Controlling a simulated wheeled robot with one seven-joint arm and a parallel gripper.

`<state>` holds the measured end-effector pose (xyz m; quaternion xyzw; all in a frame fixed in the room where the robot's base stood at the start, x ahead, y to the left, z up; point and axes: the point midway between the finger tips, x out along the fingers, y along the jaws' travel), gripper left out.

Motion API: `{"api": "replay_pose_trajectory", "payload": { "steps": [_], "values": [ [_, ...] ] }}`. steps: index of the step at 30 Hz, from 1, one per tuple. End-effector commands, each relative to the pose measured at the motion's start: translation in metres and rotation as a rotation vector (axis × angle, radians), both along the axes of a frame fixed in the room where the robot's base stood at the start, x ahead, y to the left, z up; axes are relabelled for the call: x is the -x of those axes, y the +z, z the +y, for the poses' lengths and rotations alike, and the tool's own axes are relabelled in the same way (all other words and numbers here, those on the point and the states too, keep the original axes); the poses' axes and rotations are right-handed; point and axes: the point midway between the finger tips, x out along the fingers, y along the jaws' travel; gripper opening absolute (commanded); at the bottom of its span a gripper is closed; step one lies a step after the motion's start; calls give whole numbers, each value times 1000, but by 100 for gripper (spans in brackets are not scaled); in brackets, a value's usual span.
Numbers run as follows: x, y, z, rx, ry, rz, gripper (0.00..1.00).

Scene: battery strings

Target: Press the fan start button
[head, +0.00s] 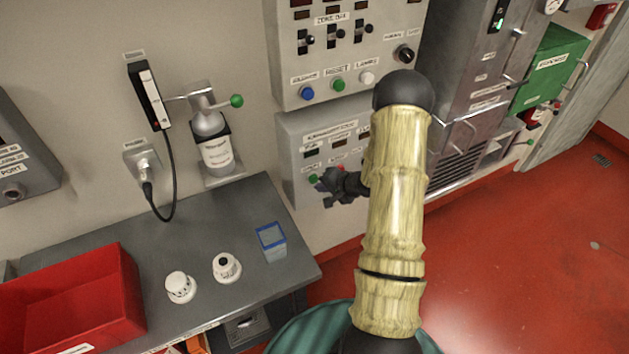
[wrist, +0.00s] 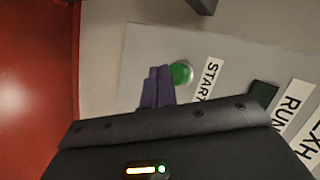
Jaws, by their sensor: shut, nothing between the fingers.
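The green start button (wrist: 181,73) shows in the wrist view on a light grey panel, beside a label reading START. In the head view the green button (head: 313,178) is at the left of the lower wall panel (head: 293,150), right by my gripper (head: 327,190). In the wrist view my gripper (wrist: 158,72) has its two fingers together, with nothing between them. The fingertips are just left of the button and overlap its edge in the picture. I cannot tell whether they touch it. My forearm hides the right part of the panel.
An upper control panel (head: 285,60) has blue, green and white buttons and switches. Below left is a grey bench (head: 150,316) with a red bin (head: 128,290), white round items and a blue-rimmed container (head: 270,237).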

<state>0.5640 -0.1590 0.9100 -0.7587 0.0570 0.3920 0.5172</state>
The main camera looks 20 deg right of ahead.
Motion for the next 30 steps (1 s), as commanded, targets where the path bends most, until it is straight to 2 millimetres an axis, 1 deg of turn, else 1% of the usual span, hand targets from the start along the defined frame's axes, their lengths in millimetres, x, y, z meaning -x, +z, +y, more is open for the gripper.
{"api": "replay_pose_trajectory", "payload": {
  "steps": [10, 19, 30],
  "values": [
    [0, 0, 0, 0, 0, 0, 0],
    [-8, 1, 0, 0, 0, 0, 0],
    [-9, 0, 0, 0, 0, 0, 0]
  ]
}}
